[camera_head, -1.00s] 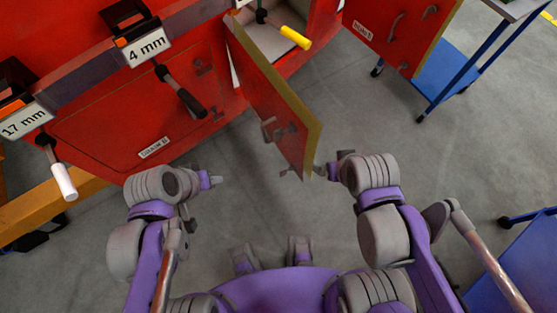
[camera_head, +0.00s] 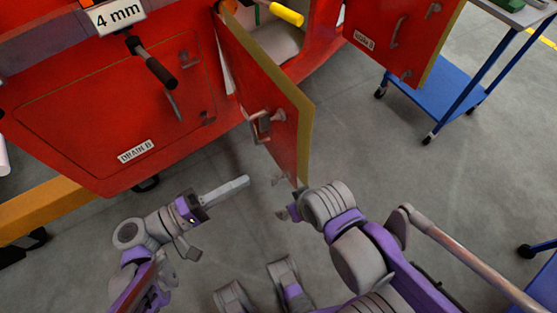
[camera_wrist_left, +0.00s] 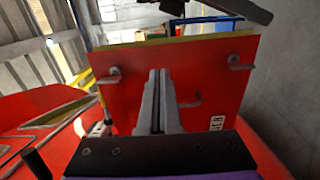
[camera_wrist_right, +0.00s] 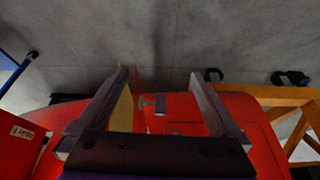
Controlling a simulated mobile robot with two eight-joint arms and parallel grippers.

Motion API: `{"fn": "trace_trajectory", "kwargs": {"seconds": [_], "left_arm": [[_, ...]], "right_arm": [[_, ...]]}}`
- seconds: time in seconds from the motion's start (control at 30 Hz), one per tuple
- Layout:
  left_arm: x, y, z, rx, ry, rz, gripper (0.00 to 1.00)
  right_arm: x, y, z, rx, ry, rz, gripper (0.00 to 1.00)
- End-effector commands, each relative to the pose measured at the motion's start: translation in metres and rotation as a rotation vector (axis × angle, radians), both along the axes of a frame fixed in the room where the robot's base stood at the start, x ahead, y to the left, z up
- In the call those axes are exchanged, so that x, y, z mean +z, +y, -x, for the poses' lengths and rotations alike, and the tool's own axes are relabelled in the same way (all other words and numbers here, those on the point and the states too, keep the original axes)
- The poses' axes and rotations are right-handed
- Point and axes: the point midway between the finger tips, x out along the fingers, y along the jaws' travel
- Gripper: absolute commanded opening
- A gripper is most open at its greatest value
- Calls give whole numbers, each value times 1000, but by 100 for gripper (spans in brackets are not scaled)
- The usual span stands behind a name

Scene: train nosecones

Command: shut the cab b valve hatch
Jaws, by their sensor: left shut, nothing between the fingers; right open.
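An open red hatch (camera_head: 262,92) with a yellow edge hangs out from the red nosecone, with latches and a handle on its face. I take it as the cab b valve hatch; its label is too small to read, though a "B" shows in the left wrist view (camera_wrist_left: 225,85). My left gripper (camera_head: 246,182) is shut and empty, its fingers pointing toward the hatch's lower part, apart from it in the head view. My right gripper (camera_head: 284,205) is open by the hatch's lower end; its wrist view shows the yellow edge (camera_wrist_right: 122,110) between the fingers.
A shut hatch labelled DRAIN B (camera_head: 100,115) is on the left. Another open red hatch (camera_head: 400,35) stands at upper right before a blue cart (camera_head: 445,92). A yellow handle (camera_head: 287,14) shows in the opening. Grey floor (camera_head: 350,140) is clear between them.

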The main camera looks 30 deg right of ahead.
Motion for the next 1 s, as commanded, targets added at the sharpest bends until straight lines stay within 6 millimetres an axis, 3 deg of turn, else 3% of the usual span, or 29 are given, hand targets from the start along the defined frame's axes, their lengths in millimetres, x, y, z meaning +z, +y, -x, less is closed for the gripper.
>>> {"fn": "trace_trajectory", "kwargs": {"seconds": [0.3,0.5,0.7,1.0], "left_arm": [[2,-69,-4,-6,1,0,0],[3,-98,-6,-3,1,-1,0],[4,-108,-8,0,1,-2,0],[4,-108,-8,1,1,-3,0]], "right_arm": [[-5,0,0,0,2,0,100],[-7,0,0,0,3,0,100],[-8,0,0,0,3,0,100],[-8,0,0,0,3,0,100]]}}
